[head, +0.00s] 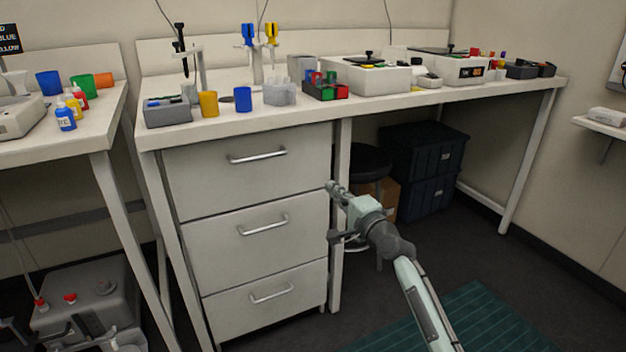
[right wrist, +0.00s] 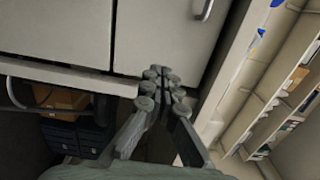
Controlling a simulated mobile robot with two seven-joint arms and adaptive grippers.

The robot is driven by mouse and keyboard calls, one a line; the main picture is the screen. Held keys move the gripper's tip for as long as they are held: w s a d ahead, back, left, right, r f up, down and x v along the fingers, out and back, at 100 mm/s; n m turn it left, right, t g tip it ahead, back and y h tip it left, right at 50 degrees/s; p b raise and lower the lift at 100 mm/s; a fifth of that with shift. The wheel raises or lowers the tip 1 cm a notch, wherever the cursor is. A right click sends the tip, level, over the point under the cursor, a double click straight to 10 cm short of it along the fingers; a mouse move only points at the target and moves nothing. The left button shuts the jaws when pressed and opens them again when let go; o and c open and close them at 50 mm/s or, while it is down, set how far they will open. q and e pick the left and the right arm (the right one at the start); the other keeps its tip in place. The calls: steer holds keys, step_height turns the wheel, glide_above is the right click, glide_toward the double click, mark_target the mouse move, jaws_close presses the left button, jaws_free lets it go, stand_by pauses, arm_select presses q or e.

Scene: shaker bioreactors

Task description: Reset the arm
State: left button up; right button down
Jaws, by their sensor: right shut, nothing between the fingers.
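My right gripper (head: 333,188) is in front of the right edge of the white drawer unit, below the bench top. In the right wrist view its fingers (right wrist: 163,88) meet at the tips, with nothing between them. The tips are near a pale drawer front and the unit's edge; I cannot tell whether they touch it. At the lower left of the head view, dark and pale parts may belong to my left arm. Its finger state is not clear.
The drawer unit (head: 245,195) has three handled drawers. The bench (head: 420,98) above holds cups, racks, pipettes and white devices. A stool (head: 366,160) and dark bins (head: 425,165) stand under it. A second bench (head: 100,125) is at left. Floor is open at lower right.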

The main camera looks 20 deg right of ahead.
steer(key=s+a+f+n+g+y, duration=0.1)
steer(key=s+a+f+n+g, duration=0.35)
steer(key=s+f, duration=0.35)
steer(key=s+a+f+n+g, duration=0.3)
steer(key=s+f+n, duration=0.3)
steer(key=f, duration=0.4)
arm_select(q)
steer(key=f, duration=0.1)
steer(key=f+p, duration=0.1)
steer(key=f, duration=0.1)
steer(key=shift+w+d+f, duration=0.15)
steer(key=shift+d+f, duration=0.1)
arm_select(e)
steer(key=s+f+n+g+h, duration=0.1)
steer(key=s+f+n+g, duration=0.2)
steer(key=s, duration=0.9)
steer(key=s+f+n+g+h, duration=0.2)
steer(key=s+f+n+g, duration=0.2)
steer(key=s+f, duration=0.5)
steer(key=s+n, duration=0.1)
steer(key=s, duration=0.2)
steer(key=shift+s+d+n, duration=0.2)
steer(key=shift+d+n, duration=0.1)
steer(key=shift+n, duration=0.05)
arm_select(q)
steer(key=shift+w+a+r, duration=0.1)
steer(key=shift+a+r, duration=0.15)
arm_select(e)
steer(key=shift+g, duration=0.25)
